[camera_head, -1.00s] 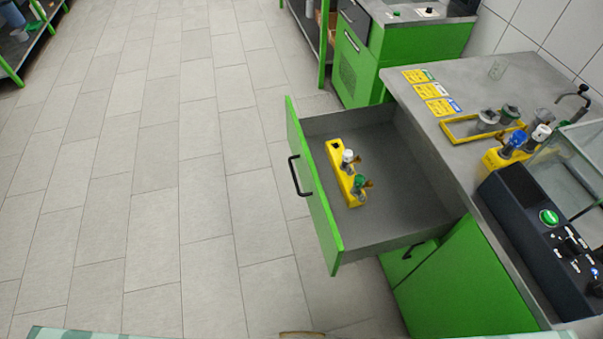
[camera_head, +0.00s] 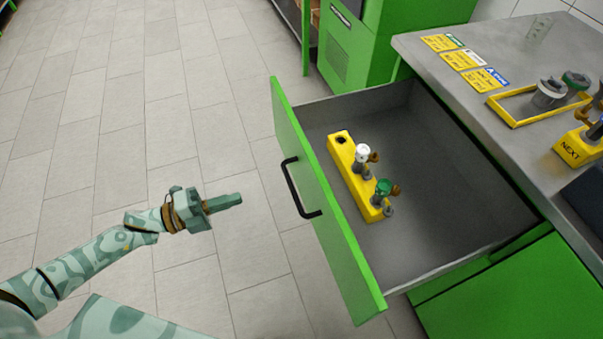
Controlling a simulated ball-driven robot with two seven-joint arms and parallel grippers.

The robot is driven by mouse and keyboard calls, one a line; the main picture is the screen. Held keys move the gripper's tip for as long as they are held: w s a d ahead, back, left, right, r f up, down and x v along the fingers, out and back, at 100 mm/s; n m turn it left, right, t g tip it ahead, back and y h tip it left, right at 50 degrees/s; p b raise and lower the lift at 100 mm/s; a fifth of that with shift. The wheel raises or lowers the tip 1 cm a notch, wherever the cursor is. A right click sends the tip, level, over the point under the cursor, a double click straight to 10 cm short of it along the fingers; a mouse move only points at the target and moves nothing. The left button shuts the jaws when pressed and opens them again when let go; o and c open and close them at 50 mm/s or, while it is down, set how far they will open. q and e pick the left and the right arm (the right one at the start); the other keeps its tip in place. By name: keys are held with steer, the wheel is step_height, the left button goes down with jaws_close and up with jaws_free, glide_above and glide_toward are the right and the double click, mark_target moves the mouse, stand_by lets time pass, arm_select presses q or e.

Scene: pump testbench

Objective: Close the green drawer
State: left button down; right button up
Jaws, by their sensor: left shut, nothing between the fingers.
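The green drawer (camera_head: 318,205) stands pulled out from the bench. Its green front faces left and carries a black bar handle (camera_head: 296,190). Inside the drawer lies a yellow block (camera_head: 352,172) with a white-topped and a green-topped valve piece on it. My left gripper (camera_head: 238,199) is shut and empty. It shows to the left of the handle, apart from the drawer front, with its fingers pointing right. My right gripper is not in view.
The grey benchtop (camera_head: 440,90) holds yellow labels (camera_head: 460,60), a yellow frame (camera_head: 510,118) with grey parts and a yellow NEXT block (camera_head: 575,150). A green cabinet (camera_head: 375,50) stands behind the drawer. The tiled floor (camera_head: 130,120) at left is clear.

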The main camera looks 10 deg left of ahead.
arm_select(q)
steer(key=b, duration=0.2)
glide_toward(302, 180)
steer(key=shift+m, duration=0.4)
steer(key=x, duration=0.5)
steer(key=shift+w+d, duration=0.15)
steer(key=shift+d, duration=0.1)
steer(key=shift+w+d, duration=0.4)
steer(key=shift+d, duration=0.15)
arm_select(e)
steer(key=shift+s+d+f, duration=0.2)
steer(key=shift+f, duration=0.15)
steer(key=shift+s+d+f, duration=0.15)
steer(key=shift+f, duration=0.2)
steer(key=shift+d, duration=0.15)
